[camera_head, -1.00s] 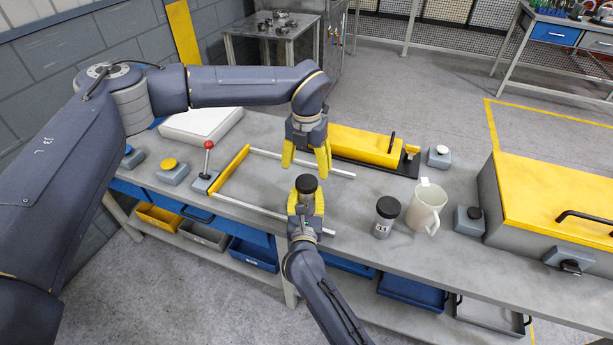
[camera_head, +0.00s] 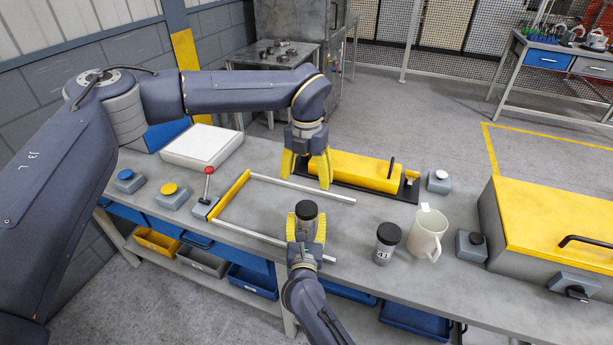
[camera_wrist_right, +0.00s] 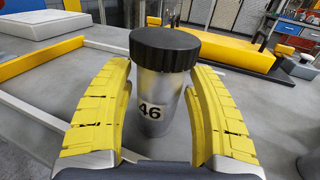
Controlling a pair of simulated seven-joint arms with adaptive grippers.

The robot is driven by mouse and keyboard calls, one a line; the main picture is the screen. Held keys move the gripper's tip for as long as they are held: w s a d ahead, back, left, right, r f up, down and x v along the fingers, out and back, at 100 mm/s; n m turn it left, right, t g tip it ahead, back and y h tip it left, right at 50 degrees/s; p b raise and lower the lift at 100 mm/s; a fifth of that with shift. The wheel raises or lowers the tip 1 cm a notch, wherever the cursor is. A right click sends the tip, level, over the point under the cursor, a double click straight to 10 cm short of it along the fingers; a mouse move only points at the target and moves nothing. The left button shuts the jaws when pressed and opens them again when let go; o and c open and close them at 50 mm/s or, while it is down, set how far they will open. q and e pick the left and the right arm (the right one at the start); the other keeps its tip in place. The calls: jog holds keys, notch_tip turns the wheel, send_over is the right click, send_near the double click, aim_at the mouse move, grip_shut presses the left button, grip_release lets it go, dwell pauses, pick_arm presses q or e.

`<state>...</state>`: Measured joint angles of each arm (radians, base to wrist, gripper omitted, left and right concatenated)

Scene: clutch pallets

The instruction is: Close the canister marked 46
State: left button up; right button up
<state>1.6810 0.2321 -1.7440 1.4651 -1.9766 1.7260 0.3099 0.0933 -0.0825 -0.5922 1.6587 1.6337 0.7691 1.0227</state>
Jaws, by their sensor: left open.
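The canister marked 46 (camera_wrist_right: 152,108) is a grey metal cylinder, standing upright with a ribbed black lid (camera_wrist_right: 165,48) on its top. I cannot tell how tightly the lid sits. In the head view the lid (camera_head: 306,210) hides most of the body. My left gripper (camera_head: 307,180) is open and empty, fingers pointing down, above and behind the canister in the head view.
A yellow-topped box (camera_head: 365,171) lies behind, a larger one (camera_head: 560,205) far right. Rails (camera_head: 300,190), a red-knobbed lever (camera_head: 206,186) and buttons (camera_head: 171,189) are left.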

jog(key=shift+o, duration=0.4)
jog(key=shift+s, duration=0.1)
jog(key=shift+s, duration=0.25)
jog(key=s, duration=1.1)
jog(key=shift+s+a, duration=0.15)
jog(key=shift+a, duration=0.1)
